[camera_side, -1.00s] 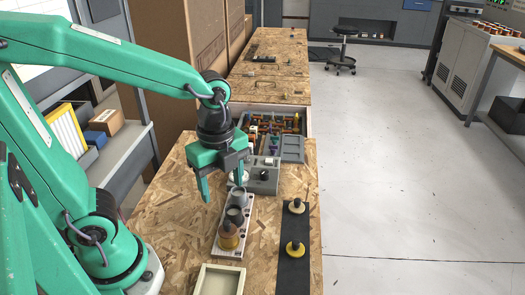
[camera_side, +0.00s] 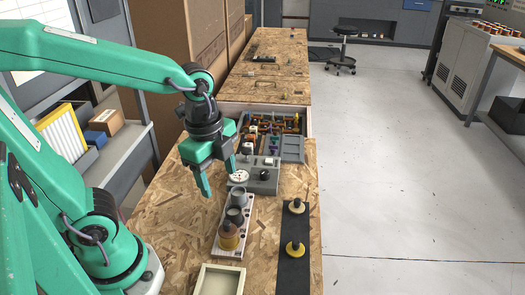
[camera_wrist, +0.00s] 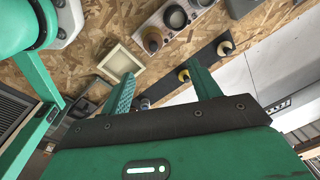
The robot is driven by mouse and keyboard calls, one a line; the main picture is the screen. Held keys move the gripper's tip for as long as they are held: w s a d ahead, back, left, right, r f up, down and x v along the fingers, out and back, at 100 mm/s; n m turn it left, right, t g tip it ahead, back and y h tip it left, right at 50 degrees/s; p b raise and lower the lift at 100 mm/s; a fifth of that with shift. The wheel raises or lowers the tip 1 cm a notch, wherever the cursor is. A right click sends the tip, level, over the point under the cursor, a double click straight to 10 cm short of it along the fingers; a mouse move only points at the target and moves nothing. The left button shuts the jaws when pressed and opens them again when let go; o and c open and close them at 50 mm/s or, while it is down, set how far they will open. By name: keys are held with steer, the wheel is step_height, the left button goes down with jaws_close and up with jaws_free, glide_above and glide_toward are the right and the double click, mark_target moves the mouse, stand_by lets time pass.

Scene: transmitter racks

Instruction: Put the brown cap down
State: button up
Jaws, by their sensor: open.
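The brown cap appears to be the orange-brown round piece (camera_side: 229,238) at the near end of a white rack (camera_side: 221,250). It also shows in the wrist view (camera_wrist: 152,38), beside the grey cups. A grey cup (camera_side: 235,215) and another grey cup (camera_side: 239,197) stand behind it in a row. My gripper (camera_side: 219,183) is open, with nothing between its fingers, above the board left of the rack's far end. In the wrist view my gripper (camera_wrist: 163,73) shows its two fingers wide apart. Nothing touches the brown piece from my side.
A cream tray (camera_side: 218,281) lies in front of the rack. A black strip (camera_side: 293,268) on the right carries a cream-topped knob (camera_side: 296,206) and a yellow knob (camera_side: 295,249). A grey box with a white dial (camera_side: 238,177) stands behind. Bare board lies left of the rack.

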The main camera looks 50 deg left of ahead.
steer(key=s+a+r+n+t, duration=0.2)
steer(key=a+r+n+t, duration=0.2)
steer(key=n, duration=1)
steer(key=shift+a+r, duration=0.15)
steer(key=shift+r, duration=0.35)
stand_by(0.4)
